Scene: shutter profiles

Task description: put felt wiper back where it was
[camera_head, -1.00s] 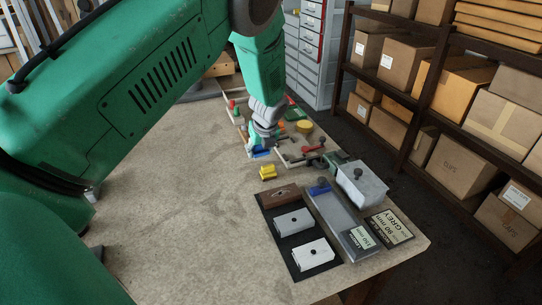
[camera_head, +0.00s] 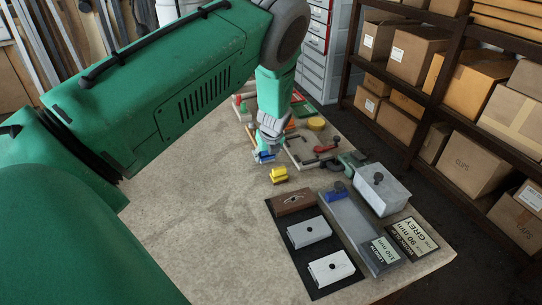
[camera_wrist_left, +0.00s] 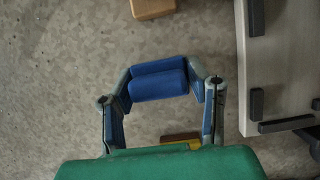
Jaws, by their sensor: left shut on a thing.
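My left gripper (camera_head: 264,152) is low over the table at the near left side of the light fixture board (camera_head: 300,153). In the left wrist view its two fingers (camera_wrist_left: 161,88) are closed on a blue, rounded block, which I take to be the felt wiper (camera_wrist_left: 158,80). In the head view only a small blue part shows under the gripper. I cannot tell whether the wiper touches the table. My right gripper is not in view.
A yellow block (camera_head: 279,175) lies nearby. Closer are a dark mat (camera_head: 287,237) with two white blocks and a brown one, a grey rail (camera_head: 357,226) with a blue piece, a grey box (camera_head: 382,190) and a label card (camera_head: 411,239). The table's left is clear.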

